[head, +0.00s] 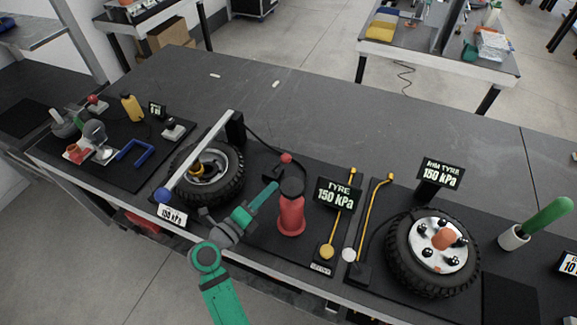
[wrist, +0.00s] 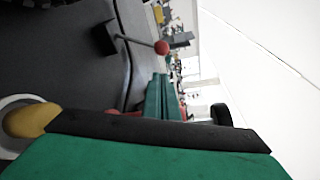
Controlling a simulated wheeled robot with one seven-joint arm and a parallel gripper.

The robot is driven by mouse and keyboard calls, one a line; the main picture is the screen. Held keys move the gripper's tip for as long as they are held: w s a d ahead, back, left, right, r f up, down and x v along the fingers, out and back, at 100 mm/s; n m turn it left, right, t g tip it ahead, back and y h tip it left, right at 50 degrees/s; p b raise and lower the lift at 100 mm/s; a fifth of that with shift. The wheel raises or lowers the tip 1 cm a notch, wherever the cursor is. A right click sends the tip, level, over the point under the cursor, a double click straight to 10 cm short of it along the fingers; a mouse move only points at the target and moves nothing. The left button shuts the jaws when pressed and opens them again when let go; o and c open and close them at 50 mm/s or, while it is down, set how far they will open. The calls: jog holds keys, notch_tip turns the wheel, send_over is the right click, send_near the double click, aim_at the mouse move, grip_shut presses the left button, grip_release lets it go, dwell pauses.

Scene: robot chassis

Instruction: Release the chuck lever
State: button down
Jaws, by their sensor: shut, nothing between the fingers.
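A long pale bar (head: 203,150) with a blue ball knob (head: 162,195) spans the left tyre (head: 232,186), above a yellow fitting (head: 196,169). A short lever with a red ball knob (head: 286,158) stands on a black base behind the red bottle-shaped object; its knob also shows in the wrist view (wrist: 161,47). No label tells which is the chuck lever. My gripper (head: 272,187) is shut and empty, just left of the red object, short of the red knob and right of the bar. Green and black gripper parts fill the lower wrist view.
The red bottle-shaped object (head: 291,212) with a dark top stands close beside my gripper. A 150 kPa sign (head: 338,195) and yellow-handled rods (head: 371,215) stand to its right, then a second tyre (head: 402,262). The bench behind is mostly clear.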

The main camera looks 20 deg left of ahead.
aim_at(280, 163)
jog(key=x, duration=0.9)
jog(key=shift+w, duration=0.15)
dwell(0.4)
jog(key=shift+a, duration=0.1)
